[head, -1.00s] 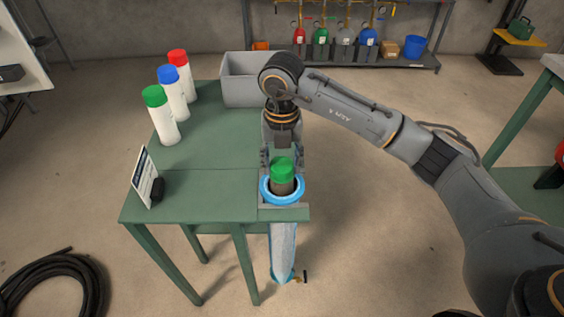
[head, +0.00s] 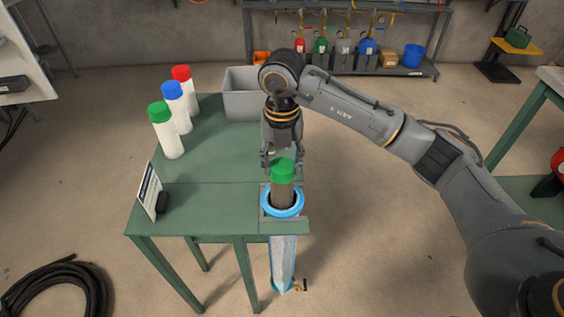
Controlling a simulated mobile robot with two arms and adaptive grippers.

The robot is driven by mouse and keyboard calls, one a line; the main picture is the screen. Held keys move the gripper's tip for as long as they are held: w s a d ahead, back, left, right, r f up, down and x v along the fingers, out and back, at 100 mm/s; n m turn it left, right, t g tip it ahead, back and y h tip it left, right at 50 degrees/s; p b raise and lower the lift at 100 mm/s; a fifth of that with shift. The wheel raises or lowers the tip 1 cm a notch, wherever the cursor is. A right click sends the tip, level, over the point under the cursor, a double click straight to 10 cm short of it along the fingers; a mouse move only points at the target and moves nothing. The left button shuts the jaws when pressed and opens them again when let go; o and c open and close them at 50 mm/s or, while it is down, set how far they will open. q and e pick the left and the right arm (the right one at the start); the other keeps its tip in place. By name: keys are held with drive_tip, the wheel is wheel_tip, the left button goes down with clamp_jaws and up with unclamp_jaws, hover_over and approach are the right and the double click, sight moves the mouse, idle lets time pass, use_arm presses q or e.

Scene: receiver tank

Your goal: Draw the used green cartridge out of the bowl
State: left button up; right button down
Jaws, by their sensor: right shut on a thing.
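The used cartridge (head: 283,189) has a green cap and a dirty grey-brown body. It stands upright in the blue-rimmed bowl (head: 283,254), a clear tube hanging below the edge of the green table. Its upper part shows above the blue ring; its lower end is inside the bowl. My right gripper (head: 282,163) comes from above and behind and is shut on the cartridge at its green cap. The cap partly hides the fingertips. My left gripper is not in view.
White cartridges with green (head: 166,131), blue (head: 176,107) and red (head: 185,86) caps stand at the table's back left. A grey bin (head: 242,106) sits at the back. A small sign (head: 149,192) stands front left. The table's middle is clear.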

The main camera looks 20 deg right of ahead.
drive_tip(key=shift+r, duration=0.1)
drive_tip(key=shift+r+p, duration=2.35)
drive_tip(key=shift+r, duration=1.15)
drive_tip(key=shift+f, duration=0.1)
